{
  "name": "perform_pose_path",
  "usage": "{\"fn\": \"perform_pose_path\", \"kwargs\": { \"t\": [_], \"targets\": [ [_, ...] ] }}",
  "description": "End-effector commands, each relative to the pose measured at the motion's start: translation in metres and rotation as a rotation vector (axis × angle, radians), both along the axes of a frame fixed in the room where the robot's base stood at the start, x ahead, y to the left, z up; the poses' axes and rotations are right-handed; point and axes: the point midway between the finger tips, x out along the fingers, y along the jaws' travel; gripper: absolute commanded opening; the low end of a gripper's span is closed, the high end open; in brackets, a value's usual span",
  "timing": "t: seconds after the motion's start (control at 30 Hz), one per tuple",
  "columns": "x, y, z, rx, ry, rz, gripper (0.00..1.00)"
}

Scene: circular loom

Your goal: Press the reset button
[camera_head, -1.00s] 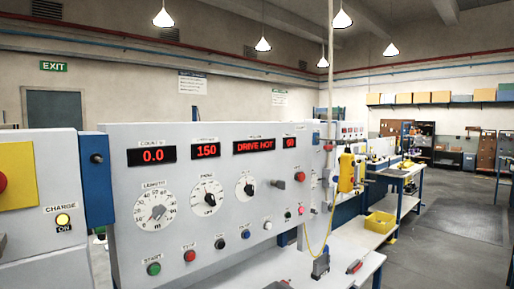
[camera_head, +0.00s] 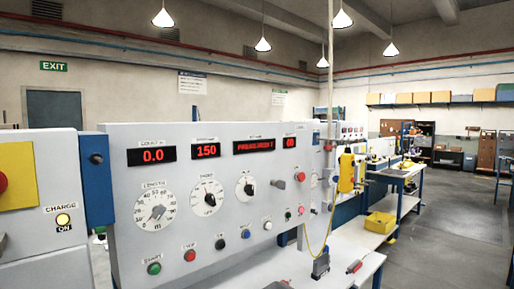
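A grey control panel (camera_head: 120,190) fills the left and middle of the head view. Along its lower part runs a row of buttons: a green one (camera_head: 154,268) labelled START, a red one (camera_head: 190,255), a black one (camera_head: 220,244), a blue one (camera_head: 246,234) and a white one (camera_head: 267,225). The small labels above most of them are too blurred to read, so I cannot tell which is the reset button. Red displays at the top read 0.0 (camera_head: 152,155), 150 (camera_head: 206,151) and a blurred text (camera_head: 253,147). My gripper is not in view.
A grey cabinet (camera_head: 60,165) with a lit yellow CHARGE button (camera_head: 63,220) stands at the left. A yellow pendant (camera_head: 346,172) hangs on a cable to the right. A bench (camera_head: 335,265) juts out below the panel. The floor (camera_head: 450,250) at right is clear.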

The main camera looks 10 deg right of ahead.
Motion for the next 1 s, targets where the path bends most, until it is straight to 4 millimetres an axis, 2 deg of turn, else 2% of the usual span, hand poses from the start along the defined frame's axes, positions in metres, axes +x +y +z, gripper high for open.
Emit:
{"fn": "perform_pose_path", "kwargs": {
  "t": [0.23,0.4,1.0],
  "targets": [
    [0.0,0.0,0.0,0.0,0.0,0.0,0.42],
    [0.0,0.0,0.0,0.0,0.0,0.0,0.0],
    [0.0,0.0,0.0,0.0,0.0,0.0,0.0]
  ]
}}
